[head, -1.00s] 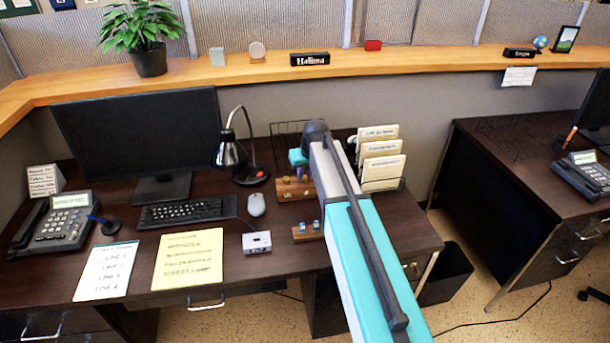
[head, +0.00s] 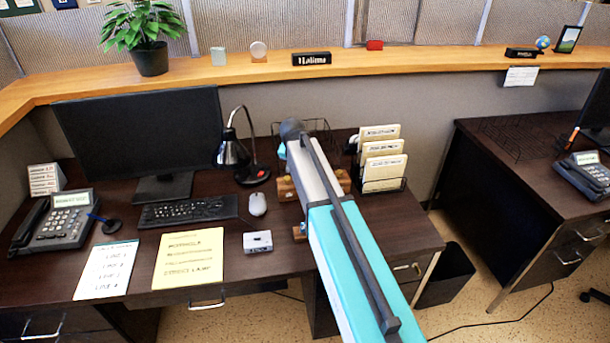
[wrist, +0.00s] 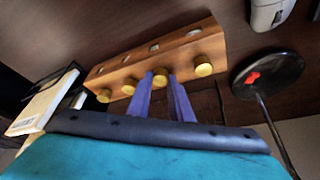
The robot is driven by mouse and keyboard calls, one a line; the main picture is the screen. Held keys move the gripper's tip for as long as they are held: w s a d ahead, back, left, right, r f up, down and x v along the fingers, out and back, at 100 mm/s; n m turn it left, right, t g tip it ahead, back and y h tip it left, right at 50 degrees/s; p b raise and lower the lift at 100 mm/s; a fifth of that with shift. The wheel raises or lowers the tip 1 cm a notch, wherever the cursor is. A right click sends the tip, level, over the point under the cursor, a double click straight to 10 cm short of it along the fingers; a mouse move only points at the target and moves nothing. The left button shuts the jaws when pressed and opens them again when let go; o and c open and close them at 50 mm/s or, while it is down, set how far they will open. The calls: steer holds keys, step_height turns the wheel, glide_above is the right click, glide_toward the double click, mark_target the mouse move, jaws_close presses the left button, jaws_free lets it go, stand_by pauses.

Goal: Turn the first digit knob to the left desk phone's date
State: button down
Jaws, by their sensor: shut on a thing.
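The wooden block (wrist: 170,55) carries a row of several round brass knobs in the wrist view. My gripper's purple fingers (wrist: 160,92) close around one knob (wrist: 160,77), the second from the right there. The rightmost knob (wrist: 204,65) and those to the left are free. In the head view the block (head: 287,189) is mostly hidden behind my arm, and my fingers are hidden too. The left desk phone (head: 62,222) stands at the desk's left with a lit display (head: 71,199); its text is too small to read.
A black lamp (head: 236,155) stands left of the block, with a mouse (head: 257,204) nearer the front. A letter rack (head: 383,172) stands to the right. A small wooden piece (head: 299,233) is partly hidden by my arm. White and yellow sheets lie in front.

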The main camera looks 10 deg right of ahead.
steer(key=shift+a+m, duration=0.1)
steer(key=shift+m, duration=0.4)
steer(key=c, duration=1.6)
jaws_free()
steer(key=shift+r, duration=0.15)
steer(key=shift+a+b+v, duration=0.15)
steer(key=shift+b+v, duration=0.35)
steer(key=shift+v, duration=2.9)
steer(key=shift+a+b+v, duration=0.1)
steer(key=shift+b+v, duration=0.35)
steer(key=shift+v, duration=2.9)
